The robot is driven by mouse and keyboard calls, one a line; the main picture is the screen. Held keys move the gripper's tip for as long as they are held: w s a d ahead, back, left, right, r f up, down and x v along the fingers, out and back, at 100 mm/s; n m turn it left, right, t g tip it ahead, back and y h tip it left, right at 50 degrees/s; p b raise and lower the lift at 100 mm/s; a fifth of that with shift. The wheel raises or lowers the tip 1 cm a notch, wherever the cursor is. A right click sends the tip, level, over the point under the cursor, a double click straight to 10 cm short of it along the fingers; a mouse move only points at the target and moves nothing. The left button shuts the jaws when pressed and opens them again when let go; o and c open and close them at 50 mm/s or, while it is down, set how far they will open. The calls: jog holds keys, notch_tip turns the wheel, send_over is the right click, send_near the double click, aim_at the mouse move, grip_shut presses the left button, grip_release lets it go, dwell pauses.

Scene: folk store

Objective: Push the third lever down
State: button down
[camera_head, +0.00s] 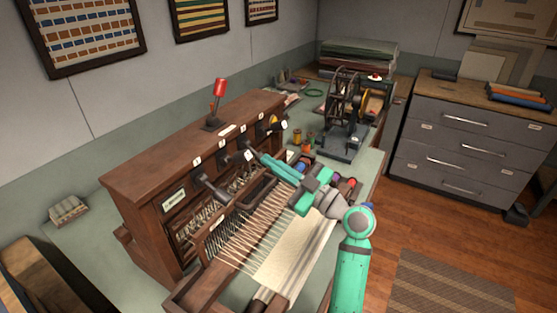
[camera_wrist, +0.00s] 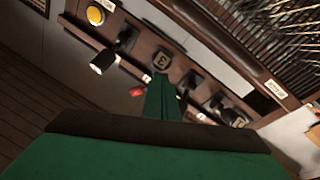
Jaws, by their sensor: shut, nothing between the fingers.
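A wooden loom cabinet (camera_head: 150,172) has a row of dark levers along its front. The first lever (camera_head: 209,186) and second lever (camera_head: 238,158) stick out toward the front left of my gripper (camera_head: 263,158). A lever with a white tip (camera_head: 279,126) is on the far side; it also shows in the wrist view (camera_wrist: 105,60). My gripper is shut and empty, its tip close to the panel by the number 3 plate (camera_wrist: 162,58). In the wrist view the gripper (camera_wrist: 163,82) hides part of the third lever's area. I cannot tell whether it touches the lever.
A red-handled lever (camera_head: 219,88) stands on the cabinet top. Threads and woven cloth (camera_head: 292,250) stretch below my arm. A spool machine (camera_head: 343,110) and thread spools stand on the bench behind.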

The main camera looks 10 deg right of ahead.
jog(key=shift+f, duration=0.35)
dwell(0.3)
jog(key=shift+r, duration=0.1)
jog(key=s+d, duration=0.6)
jog(key=s, duration=0.3)
jog(key=shift+s+r, duration=0.15)
jog(key=shift+s, duration=0.1)
jog(key=shift+s+d, duration=0.15)
jog(key=shift+s, duration=0.05)
dwell(0.3)
